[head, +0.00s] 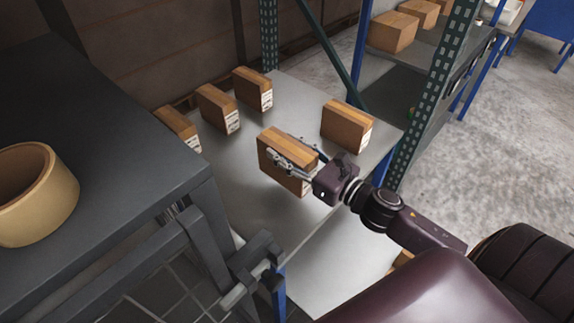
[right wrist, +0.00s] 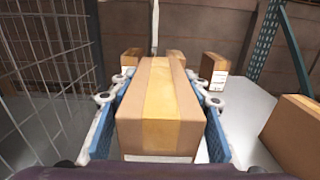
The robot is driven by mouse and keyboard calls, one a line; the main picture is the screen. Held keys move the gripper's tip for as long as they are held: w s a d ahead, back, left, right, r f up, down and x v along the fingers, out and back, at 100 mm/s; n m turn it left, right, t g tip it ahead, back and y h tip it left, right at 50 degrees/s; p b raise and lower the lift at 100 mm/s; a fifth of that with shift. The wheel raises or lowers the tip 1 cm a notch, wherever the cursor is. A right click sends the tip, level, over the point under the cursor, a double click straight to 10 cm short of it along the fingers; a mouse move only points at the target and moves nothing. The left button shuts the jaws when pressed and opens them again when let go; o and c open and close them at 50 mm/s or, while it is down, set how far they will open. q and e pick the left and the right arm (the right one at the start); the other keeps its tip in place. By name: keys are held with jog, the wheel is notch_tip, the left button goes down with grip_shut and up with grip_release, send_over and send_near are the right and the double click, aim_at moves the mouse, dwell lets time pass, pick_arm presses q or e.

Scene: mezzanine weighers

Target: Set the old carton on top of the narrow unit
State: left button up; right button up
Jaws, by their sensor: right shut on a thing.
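My right gripper (head: 298,162) is shut on a brown carton (head: 281,145) with a lighter tape strip along its top. In the right wrist view the same carton (right wrist: 160,112) sits between the blue-padded fingers of the gripper (right wrist: 163,105), one on each side. The carton is over a grey metal shelf (head: 240,172); whether it touches the shelf is unclear. No mark tells me for sure that this is the old carton. I cannot tell which rack is the narrow unit. My left gripper is not in view.
Other cartons stand on the shelf: one to the right (head: 346,126) and several at the back left (head: 218,110). A green perforated post (head: 420,100) rises at the right. A dark table (head: 100,130) with a tape roll (head: 35,195) is at left. More cartons (head: 393,32) sit on a farther rack.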

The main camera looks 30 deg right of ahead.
jog(key=shift+f, duration=2.6)
jog(key=shift+f+b, duration=0.1)
jog(key=shift+b, duration=0.25)
jog(key=o, duration=1.6)
jog(key=shift+f, duration=0.1)
